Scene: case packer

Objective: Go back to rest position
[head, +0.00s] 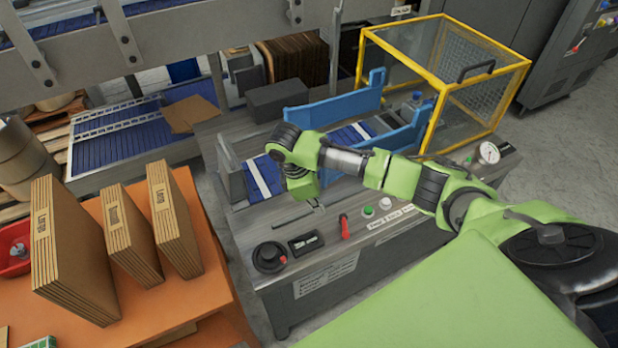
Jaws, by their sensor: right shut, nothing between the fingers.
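My right arm (400,177) reaches in from the lower right, across the control panel of the case packer (330,235). Its wrist bends down over the front of the machine. My right gripper (308,204) is at the end of this wrist, mostly hidden by it and small in the view. It is shut with nothing in it, above or near the panel; I cannot tell whether it touches. My left gripper is not in view.
A yellow-framed guard (447,90) and blue side rails (335,105) stand behind my right arm. The panel carries a red lever (344,227), a black knob (269,257) and a gauge (488,153). Flat cartons (75,250) stand on an orange table (190,295) at left.

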